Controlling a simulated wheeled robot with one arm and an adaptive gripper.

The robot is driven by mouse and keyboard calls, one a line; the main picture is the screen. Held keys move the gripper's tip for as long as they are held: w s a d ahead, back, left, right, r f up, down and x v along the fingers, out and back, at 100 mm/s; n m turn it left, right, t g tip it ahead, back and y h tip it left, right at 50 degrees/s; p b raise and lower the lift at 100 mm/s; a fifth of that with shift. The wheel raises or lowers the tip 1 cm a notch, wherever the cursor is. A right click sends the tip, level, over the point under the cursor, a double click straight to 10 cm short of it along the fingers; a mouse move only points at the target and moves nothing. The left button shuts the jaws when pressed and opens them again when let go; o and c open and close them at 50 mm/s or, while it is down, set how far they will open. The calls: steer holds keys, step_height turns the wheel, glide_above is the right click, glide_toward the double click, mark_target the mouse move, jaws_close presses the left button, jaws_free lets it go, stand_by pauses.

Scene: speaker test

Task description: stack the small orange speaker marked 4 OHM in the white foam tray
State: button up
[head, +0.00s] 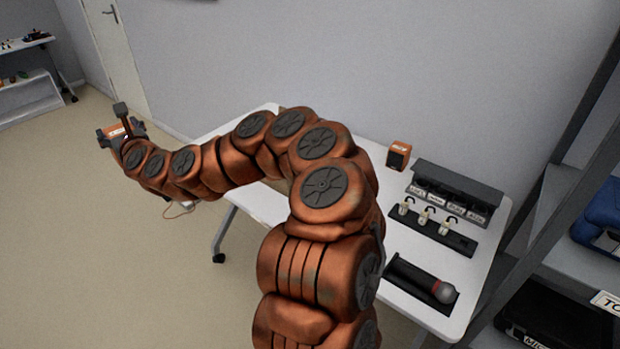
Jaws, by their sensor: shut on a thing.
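In the head view my gripper (122,124) is far out at the left, beyond the table's left end and above the floor. It is shut on a small orange box with a pale label (113,131), which looks like a speaker. The label is too small to read. Another orange speaker (398,155) stands upright at the back of the white table (400,237), far from my gripper. No marking on it can be read. I cannot make out the white foam tray; my arm hides much of the table.
A dark rack with labelled slots (456,186), a black strip with several small hooked pieces (432,229) and a microphone in a black holder (424,281) fill the table's right part. Grey shelving (570,195) stands at the right. Open floor (110,260) lies at the left.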

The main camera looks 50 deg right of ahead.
steer(key=s+d+m+g+h+b, duration=0.1)
steer(key=s+d+m+h+b, duration=0.25)
steer(key=d, duration=0.65)
steer(key=s+d+m+g+h+b, duration=0.2)
steer(key=s+d+h, duration=0.15)
steer(key=d, duration=0.65)
steer(key=s+d+f+m+g+h+b, duration=0.2)
steer(key=s+d+m+g+h+b, duration=0.4)
steer(key=s+d, duration=0.85)
steer(key=s+d+f+m+g+h+b, duration=0.2)
steer(key=s+d+f+g+h+b, duration=0.15)
steer(key=s+d+f+b, duration=0.35)
steer(key=s+f+m+g+b, duration=0.3)
steer(key=s+f+g+b, duration=0.25)
steer(key=s+f, duration=0.55)
steer(key=shift+t, duration=0.5)
steer(key=shift+w+d+f+p, duration=0.55)
steer(key=shift+w+d+f, duration=0.6)
steer(key=shift+d, duration=1.4)
steer(key=shift+w+d+f+p, duration=0.75)
steer(key=shift+w+d, duration=0.65)
steer(key=shift+d, duration=1.1)
steer(key=shift+w+d+f+p, duration=0.4)
steer(key=shift+w+d+f, duration=0.8)
steer(key=shift+d, duration=1.35)
steer(key=shift+f+b, duration=0.1)
steer(key=shift+b, duration=0.2)
steer(key=o, duration=1.7)
